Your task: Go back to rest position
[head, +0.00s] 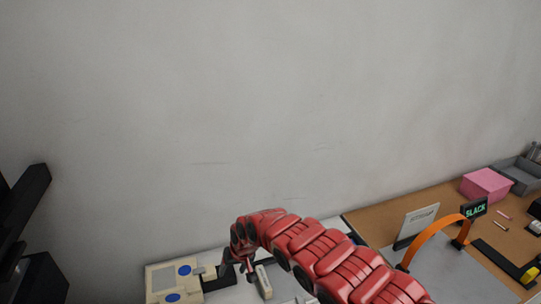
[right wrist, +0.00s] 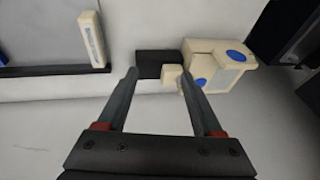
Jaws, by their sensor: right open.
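My right arm comes in from the lower right in the head view, and its gripper (head: 243,268) is low at the bottom centre, partly hidden by the wrist. In the right wrist view the gripper (right wrist: 158,72) is open, with nothing between its fingers. A cream fixture with blue round patches (head: 172,279) is left of the gripper; it also shows beyond the right finger in the right wrist view (right wrist: 228,57). A black block (right wrist: 152,57) joins it near the fingertips. A pale upright bar (right wrist: 92,40) stands apart to the left. My left gripper is not in view.
A dark object (head: 28,205) stands at the left edge. A brown table (head: 385,218) at right holds a pink box (head: 486,185), a grey tray (head: 520,172), an orange arch (head: 432,228) and a "BLACK" sign (head: 474,209). The grey wall (head: 250,100) behind is bare.

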